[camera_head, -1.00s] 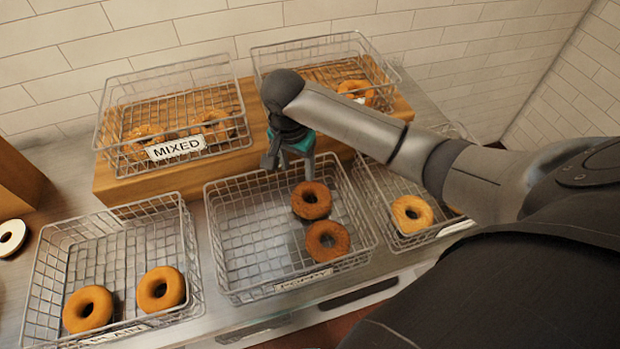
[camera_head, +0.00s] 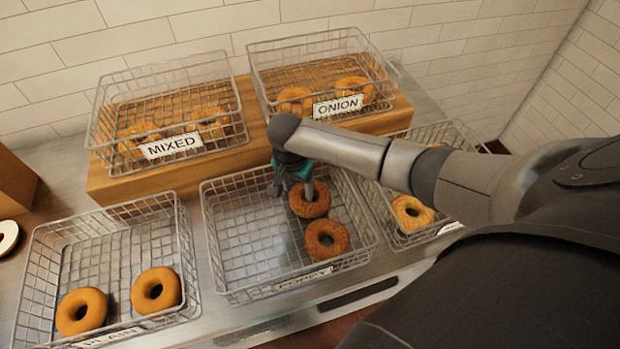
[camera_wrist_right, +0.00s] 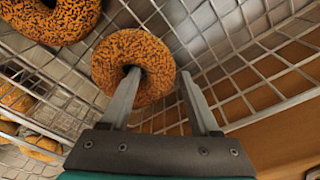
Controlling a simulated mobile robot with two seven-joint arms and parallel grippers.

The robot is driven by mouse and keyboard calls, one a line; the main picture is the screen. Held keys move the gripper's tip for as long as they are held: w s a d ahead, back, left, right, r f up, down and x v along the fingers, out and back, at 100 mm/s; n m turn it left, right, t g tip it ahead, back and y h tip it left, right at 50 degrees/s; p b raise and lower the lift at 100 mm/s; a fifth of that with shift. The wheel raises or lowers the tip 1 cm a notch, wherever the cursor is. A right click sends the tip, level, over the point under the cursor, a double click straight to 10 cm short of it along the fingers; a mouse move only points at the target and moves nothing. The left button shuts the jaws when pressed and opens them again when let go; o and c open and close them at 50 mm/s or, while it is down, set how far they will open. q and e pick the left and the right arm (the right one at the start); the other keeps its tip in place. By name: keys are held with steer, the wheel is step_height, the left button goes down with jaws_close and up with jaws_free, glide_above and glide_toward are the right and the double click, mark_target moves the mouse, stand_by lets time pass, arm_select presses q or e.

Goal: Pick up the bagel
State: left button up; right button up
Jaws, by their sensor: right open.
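Two seeded bagels lie in the wire basket labelled POPPY (camera_head: 240,235). The rear bagel (camera_head: 310,208) is at my right gripper (camera_head: 291,190), and the front bagel (camera_head: 327,240) lies just in front of it. In the right wrist view the rear bagel (camera_wrist_right: 153,68) has one finger of my open right gripper (camera_wrist_right: 165,82) reaching into or over its hole, and the other finger is outside its edge. I cannot tell whether the fingers touch it. The front bagel shows at the top left of the wrist view (camera_wrist_right: 58,28). My left gripper is not in view.
The PLAIN basket (camera_head: 110,250) holds two bagels at left. Behind, the MIXED basket (camera_head: 165,105) and ONION basket (camera_head: 320,70) stand on a wooden riser (camera_head: 250,120). Another basket (camera_head: 385,215) stands right, partly behind my arm. The POPPY basket's left half is clear.

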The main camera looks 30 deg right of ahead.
mark_target(297, 189)
jaws_close()
stand_by(0.4)
steer(key=shift+r, duration=0.2)
step_height(297, 189, up, 20)
steer(key=p, duration=0.2)
steer(key=shift+f, duration=0.2)
stand_by(0.3)
